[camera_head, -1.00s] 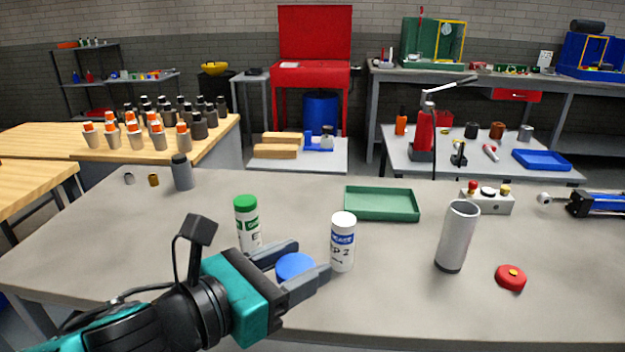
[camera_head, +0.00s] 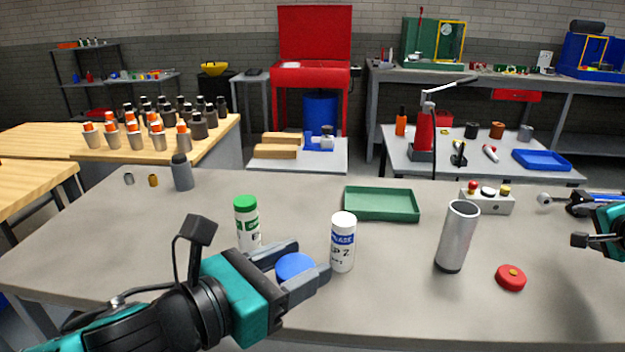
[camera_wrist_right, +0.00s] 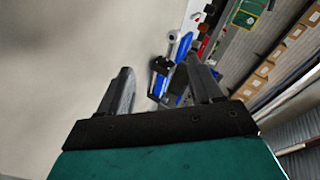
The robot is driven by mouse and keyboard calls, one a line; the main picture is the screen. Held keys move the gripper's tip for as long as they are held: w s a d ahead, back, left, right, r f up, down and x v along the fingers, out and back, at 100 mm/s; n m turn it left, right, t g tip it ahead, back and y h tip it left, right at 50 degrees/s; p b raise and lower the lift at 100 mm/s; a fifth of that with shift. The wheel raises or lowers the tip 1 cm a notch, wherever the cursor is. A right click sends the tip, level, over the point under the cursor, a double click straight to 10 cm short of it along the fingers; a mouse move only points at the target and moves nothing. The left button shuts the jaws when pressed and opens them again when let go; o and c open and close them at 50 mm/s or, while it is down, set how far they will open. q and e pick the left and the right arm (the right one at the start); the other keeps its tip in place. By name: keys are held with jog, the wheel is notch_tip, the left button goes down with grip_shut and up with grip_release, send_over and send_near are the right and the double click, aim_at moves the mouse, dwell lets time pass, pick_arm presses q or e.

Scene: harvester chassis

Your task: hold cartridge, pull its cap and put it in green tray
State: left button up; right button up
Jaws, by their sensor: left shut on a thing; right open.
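My left gripper (camera_head: 294,272) is shut on a blue-capped cartridge near the table's front. Only the round blue cap (camera_head: 295,266) shows clearly between the fingers; the body below is hidden. The green tray (camera_head: 382,203) lies empty on the table behind and to the right of it. A white cartridge with a green cap (camera_head: 246,203) stands behind the left gripper, and a white-capped cartridge (camera_head: 342,243) stands to its right. My right gripper (camera_head: 584,239) is at the right edge, open and empty. Its two spread fingers show in the right wrist view (camera_wrist_right: 160,80).
An open grey cylinder (camera_head: 456,236) and a red disc (camera_head: 511,278) stand on the right of the table. A button box (camera_head: 487,201) and a blue actuator (camera_head: 600,199) are behind them. A dark grey bottle (camera_head: 182,172) stands back left. The table's left front is clear.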

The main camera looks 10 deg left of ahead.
jog(key=w+a+r+n+y, duration=0.1)
jog(key=a+r+n+y, duration=0.15)
jog(key=a+r, duration=0.45)
jog(key=w+a+r+n+g+y, duration=0.1)
jog(key=a+r+n+y, duration=0.15)
jog(key=a, duration=0.95)
jog(key=w+a+r+n+y, duration=0.1)
jog(key=a+r+n+y, duration=0.2)
jog(key=a, duration=0.6)
notch_tip(320, 180, up, 9)
jog(key=n+g+h, duration=0.3)
jog(key=n+g, duration=0.6)
jog(key=n, duration=0.6)
send_over(294, 266)
jog(key=s+d, duration=0.2)
jog(key=shift+n+h, duration=0.4)
jog(key=x, duration=1.2)
jog(key=shift+s+d+f, duration=0.1)
jog(key=shift+d, duration=0.2)
